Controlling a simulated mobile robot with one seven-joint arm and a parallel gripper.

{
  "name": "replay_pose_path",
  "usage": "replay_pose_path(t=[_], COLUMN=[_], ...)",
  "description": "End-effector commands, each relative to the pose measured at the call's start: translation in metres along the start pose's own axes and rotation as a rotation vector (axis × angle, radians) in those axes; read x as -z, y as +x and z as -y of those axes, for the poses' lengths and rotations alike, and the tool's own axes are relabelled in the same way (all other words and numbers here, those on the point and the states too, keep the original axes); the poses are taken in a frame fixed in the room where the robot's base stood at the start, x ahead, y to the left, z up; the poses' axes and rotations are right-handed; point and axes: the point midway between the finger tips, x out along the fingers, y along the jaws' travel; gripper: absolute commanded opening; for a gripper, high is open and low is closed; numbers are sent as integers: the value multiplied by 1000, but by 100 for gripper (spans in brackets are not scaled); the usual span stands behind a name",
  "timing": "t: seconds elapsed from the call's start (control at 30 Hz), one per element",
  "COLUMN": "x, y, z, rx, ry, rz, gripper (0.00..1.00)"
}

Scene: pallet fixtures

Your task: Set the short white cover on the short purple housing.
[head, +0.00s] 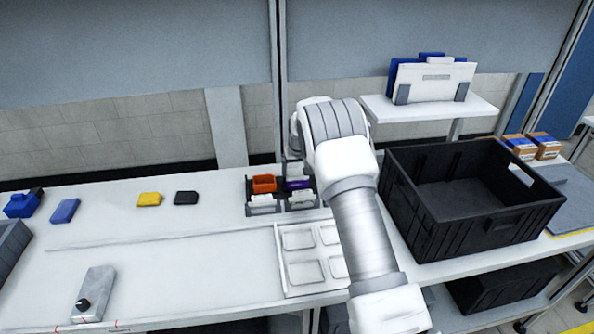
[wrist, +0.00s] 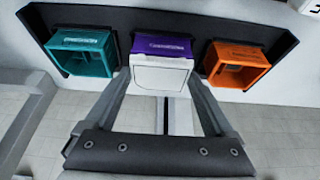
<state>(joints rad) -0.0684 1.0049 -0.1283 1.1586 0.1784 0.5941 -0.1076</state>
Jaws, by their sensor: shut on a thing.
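The purple housing (wrist: 162,45) sits in the middle place of a dark fixture (wrist: 118,17) in the wrist view; it also shows in the head view (head: 298,184). My gripper (wrist: 160,76) is shut on the white cover (wrist: 160,74), with one finger on each side. The cover overlaps the near part of the purple housing in the wrist view, lined up with it sideways. I cannot tell whether they touch. In the head view my arm hides the gripper's fingers, and I cannot make out the held cover there.
A teal housing (wrist: 82,52) and an orange housing (wrist: 236,64) flank the purple one, close to my fingers. A white tray with recesses (head: 280,262) lies in front of the fixture. A large black crate (head: 465,232) stands at right. Small yellow (head: 149,199) and black (head: 186,197) parts lie at left.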

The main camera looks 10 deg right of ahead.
Motion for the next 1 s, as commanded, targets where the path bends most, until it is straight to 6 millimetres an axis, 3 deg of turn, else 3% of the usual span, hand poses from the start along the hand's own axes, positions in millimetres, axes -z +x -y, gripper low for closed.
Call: replay_pose_path(t=[0.17,0.2,0.27,0.53,0.67,1.0], x=[0,0,0,0,1,1], y=[0,0,0,-2,-12,-76], z=[0,0,0,0,0,0], rx=[0,0,0,0,0,0], ry=[0,0,0,0,0,0], rz=[0,0,0,0,-2,-4], gripper=[36,90,100,100,100,100])
